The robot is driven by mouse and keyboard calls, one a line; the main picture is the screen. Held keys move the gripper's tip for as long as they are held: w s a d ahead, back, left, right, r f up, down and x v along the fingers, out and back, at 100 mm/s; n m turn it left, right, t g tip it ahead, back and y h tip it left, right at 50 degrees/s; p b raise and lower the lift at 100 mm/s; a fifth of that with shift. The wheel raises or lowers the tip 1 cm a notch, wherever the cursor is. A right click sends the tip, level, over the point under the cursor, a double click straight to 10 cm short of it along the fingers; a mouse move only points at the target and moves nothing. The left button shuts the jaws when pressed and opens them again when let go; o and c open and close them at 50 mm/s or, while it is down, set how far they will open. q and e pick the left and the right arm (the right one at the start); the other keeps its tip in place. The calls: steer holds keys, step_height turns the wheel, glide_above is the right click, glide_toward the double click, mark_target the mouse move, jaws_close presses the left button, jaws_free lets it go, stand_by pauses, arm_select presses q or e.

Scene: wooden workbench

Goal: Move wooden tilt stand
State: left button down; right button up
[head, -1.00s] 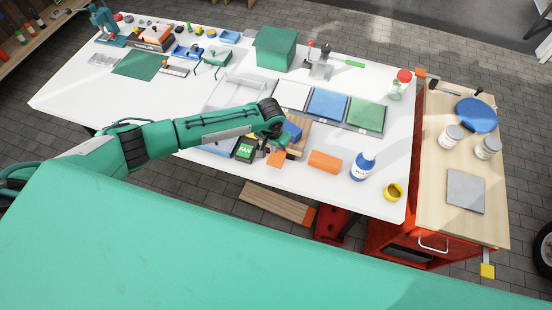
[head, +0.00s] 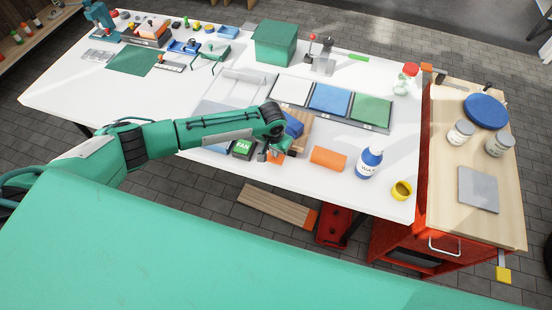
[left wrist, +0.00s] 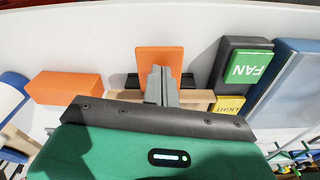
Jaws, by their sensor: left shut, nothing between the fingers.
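The wooden tilt stand (head: 304,137) stands near the front edge of the white bench, with a blue piece (head: 293,125) on it. My left gripper (head: 266,153) is at the stand's near left side and hides part of it. An orange piece (head: 277,157) shows at the stand's front. In the left wrist view, the two fingers of my left gripper (left wrist: 162,80) are together, with nothing between them. They overlap the orange piece (left wrist: 160,60) and pale wood (left wrist: 197,97) of the stand; contact cannot be told. My right gripper is out of view.
A green FAN box (head: 242,148) is close on the left. White, blue and green panels (head: 330,98) lie behind the stand.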

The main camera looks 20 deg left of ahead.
arm_select(q)
steer(key=shift+f, duration=0.15)
step_height(320, 180, down, 2)
steer(key=shift+f+b, duration=0.15)
steer(key=shift+b, duration=0.4)
steer(key=shift+s+r+p, duration=0.2)
steer(key=shift+p, duration=0.35)
steer(key=s+p, duration=0.1)
steer(key=s+r+p, duration=0.1)
steer(key=p, duration=0.1)
steer(key=shift+s+a, duration=0.1)
steer(key=shift+a, duration=0.25)
steer(key=shift+s, duration=0.2)
steer(key=shift+f, duration=0.15)
